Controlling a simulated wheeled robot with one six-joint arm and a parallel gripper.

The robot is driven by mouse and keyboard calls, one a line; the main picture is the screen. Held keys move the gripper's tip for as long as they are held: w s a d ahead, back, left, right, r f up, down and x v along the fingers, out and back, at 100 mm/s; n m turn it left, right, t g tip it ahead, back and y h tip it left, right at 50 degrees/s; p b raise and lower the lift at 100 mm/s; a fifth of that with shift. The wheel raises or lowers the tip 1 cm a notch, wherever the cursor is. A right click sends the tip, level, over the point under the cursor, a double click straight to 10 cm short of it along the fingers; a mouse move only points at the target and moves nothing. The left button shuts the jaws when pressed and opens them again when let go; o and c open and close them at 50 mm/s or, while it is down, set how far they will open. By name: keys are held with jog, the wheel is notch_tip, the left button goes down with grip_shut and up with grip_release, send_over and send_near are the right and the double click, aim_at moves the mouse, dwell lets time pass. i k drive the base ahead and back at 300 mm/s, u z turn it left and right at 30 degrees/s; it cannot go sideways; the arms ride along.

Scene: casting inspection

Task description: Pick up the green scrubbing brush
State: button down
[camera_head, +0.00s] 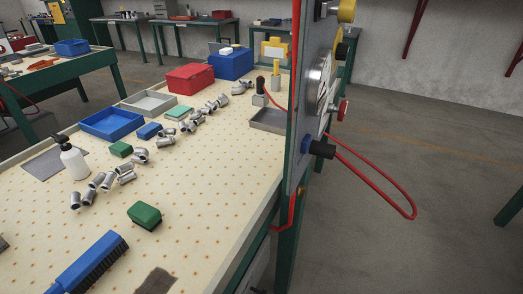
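A small dark green block (145,215) lies on the dotted cream worktop near its right front edge. A similar smaller green block (121,149) lies further back, left of some metal castings. No bristles show on either, so I cannot tell which, if any, is the green scrubbing brush. A blue brush (90,265) with dark bristles lies at the lower left, partly cut off by the frame. A paler green flat piece (178,113) lies further back near the castings. My gripper is not in view.
Several grey metal castings (126,178) and a white spray bottle (73,160) stand on the worktop (215,190). Blue tray (112,124), red box (190,78) and blue box (231,64) stand behind. An upright panel (310,90) with a red hose (372,180) rises at the right edge.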

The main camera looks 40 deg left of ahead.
aim_at(145, 215)
jog(key=u, duration=0.05)
jog(key=k, duration=0.95)
jog(key=z, duration=0.8)
jog(key=i, duration=1.1)
jog(key=u, duration=3.2)
